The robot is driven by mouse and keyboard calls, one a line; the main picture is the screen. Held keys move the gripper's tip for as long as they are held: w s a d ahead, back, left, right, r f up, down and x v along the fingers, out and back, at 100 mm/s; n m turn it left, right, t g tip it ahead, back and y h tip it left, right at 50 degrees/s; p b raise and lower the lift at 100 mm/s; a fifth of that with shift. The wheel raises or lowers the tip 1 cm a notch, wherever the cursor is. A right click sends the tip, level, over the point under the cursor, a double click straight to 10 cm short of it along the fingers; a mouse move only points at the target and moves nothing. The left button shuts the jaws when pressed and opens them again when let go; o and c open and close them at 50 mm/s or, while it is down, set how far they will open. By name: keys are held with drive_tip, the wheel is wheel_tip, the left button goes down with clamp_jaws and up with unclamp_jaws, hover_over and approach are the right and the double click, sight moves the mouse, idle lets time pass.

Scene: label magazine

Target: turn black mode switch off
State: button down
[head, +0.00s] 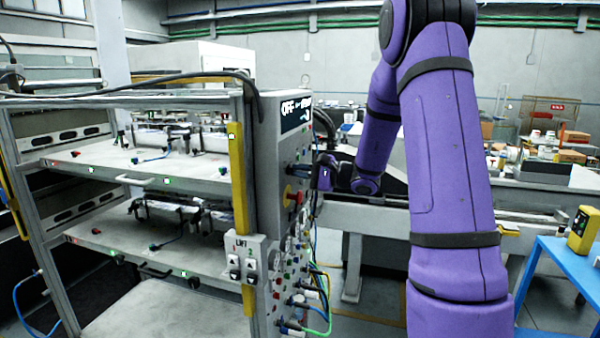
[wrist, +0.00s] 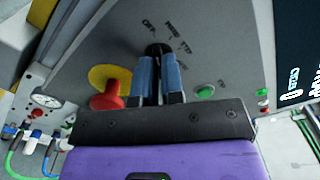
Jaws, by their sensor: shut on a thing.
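The black mode switch (wrist: 158,48) is a round knob on the grey panel face, seen in the wrist view under printed lettering that includes "OFF". My gripper (wrist: 158,68) has its two blue fingers closed on either side of this knob. The fingers hide most of the knob, so I cannot tell which way it points. In the head view my gripper (head: 318,178) is up against the panel's right-hand face, and the switch itself is hard to make out there.
A red mushroom button (wrist: 108,95) on a yellow disc sits just left of the fingers in the wrist view. A green button (wrist: 205,92) is to the right. Gauges (wrist: 46,100) and hoses are lower on the panel. A blue table (head: 570,262) stands at the right.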

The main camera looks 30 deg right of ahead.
drive_tip(key=shift+n, duration=0.5)
drive_tip(key=c, duration=1.2)
unclamp_jaws()
drive_tip(key=shift+c, duration=0.2)
drive_tip(key=shift+s, duration=0.1)
drive_tip(key=v, duration=1)
drive_tip(key=shift+s+d, duration=0.25)
drive_tip(key=shift+d, duration=0.05)
